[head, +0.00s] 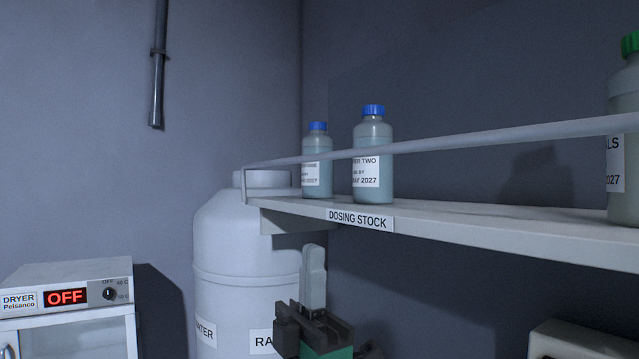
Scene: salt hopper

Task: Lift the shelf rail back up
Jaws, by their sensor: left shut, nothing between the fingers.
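The shelf rail (440,141) is a thin grey bar that runs along the front of the shelf (470,222), above its front edge. It passes in front of the bottles, and its left end bends down to the shelf's left corner. My left gripper (314,256) points upward below the shelf, near its left end. It is shut and empty, apart from the rail. My right gripper is not in view.
Two blue-capped bottles (317,150) (373,135) and a green-capped bottle (622,90) stand on the shelf, labelled DOSING STOCK. A large white tank (235,240) stands behind my left gripper. A dryer (70,284) reading OFF is at lower left.

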